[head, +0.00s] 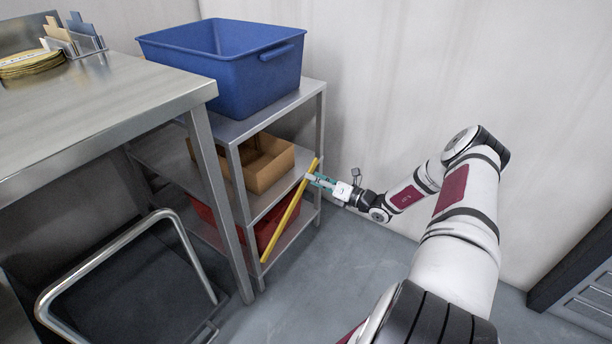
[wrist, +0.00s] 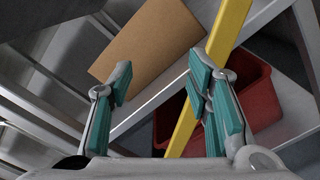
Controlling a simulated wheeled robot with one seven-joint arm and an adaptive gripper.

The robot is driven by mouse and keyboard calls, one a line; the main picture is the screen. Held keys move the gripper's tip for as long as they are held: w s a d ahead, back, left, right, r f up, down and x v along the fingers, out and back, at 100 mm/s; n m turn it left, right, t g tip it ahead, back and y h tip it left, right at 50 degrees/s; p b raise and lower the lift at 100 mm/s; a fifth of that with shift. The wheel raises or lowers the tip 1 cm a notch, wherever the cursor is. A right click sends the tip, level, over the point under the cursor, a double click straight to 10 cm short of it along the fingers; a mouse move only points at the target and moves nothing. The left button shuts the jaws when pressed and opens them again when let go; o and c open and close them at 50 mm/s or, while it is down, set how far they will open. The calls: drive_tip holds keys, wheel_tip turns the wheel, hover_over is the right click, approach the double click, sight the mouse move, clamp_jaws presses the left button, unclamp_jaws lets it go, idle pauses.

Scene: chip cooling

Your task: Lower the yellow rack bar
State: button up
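The yellow rack bar (head: 285,222) slants across the front of the metal rack (head: 321,125). Its upper end is by the right front post and its lower end by the left front post, below the middle shelf. My gripper (head: 312,178) is at the bar's upper part, coming from the right. In the wrist view the teal-padded fingers of my gripper (wrist: 160,84) stand wide apart. The yellow bar (wrist: 229,32) passes close to the right finger, which hides part of it. I cannot tell whether they touch. Nothing shows gripped between the fingers.
A blue bin (head: 235,70) stands on the rack's top shelf, a cardboard box (head: 268,172) on the middle one, and a red bin (head: 268,232) lower, behind the bar. A steel table (head: 100,105) and a cart with a tubular handle (head: 105,252) stand left. Floor is open below my arm.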

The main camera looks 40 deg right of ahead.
drive_tip(key=v, duration=0.7)
idle(0.4)
